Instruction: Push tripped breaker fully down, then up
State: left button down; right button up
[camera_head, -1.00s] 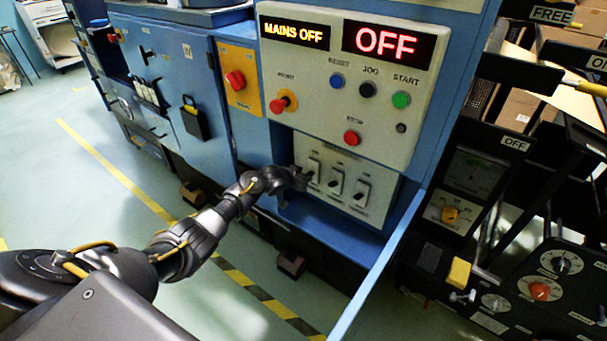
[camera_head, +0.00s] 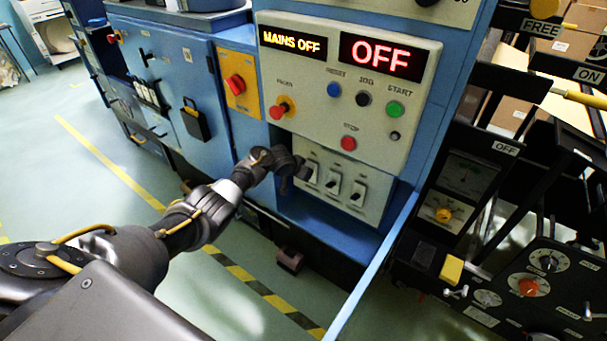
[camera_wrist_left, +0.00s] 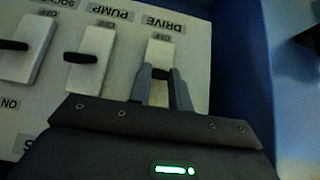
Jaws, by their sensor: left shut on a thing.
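The breaker panel (camera_head: 345,213) is a pale plate low on the blue cabinet, with three white breakers in a row. In the left wrist view, which shows it upside down, they are labelled DRIVE, PUMP and one partly cut off. My left gripper (camera_wrist_left: 162,85) is at the DRIVE breaker (camera_wrist_left: 159,52), its two fingers closed on the sides of the dark lever. The PUMP breaker (camera_wrist_left: 88,62) and the third breaker (camera_wrist_left: 27,47) stand beside it, untouched. In the head view my left gripper (camera_head: 301,172) hides part of the DRIVE breaker. My right gripper is out of view.
Above is a control panel (camera_head: 320,110) with MAINS OFF and OFF displays, buttons and a red knob (camera_head: 280,109). A blue cabinet edge (camera_head: 372,268) juts out right of the breakers. Black equipment (camera_head: 470,190) stands further right. Open floor lies at left.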

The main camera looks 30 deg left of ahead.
pick_arm(q)
jog(key=c, duration=1.3)
grip_release()
jog(key=shift+r, duration=0.1)
jog(key=shift+p+v, duration=1.7)
jog(key=shift+v, duration=3.6)
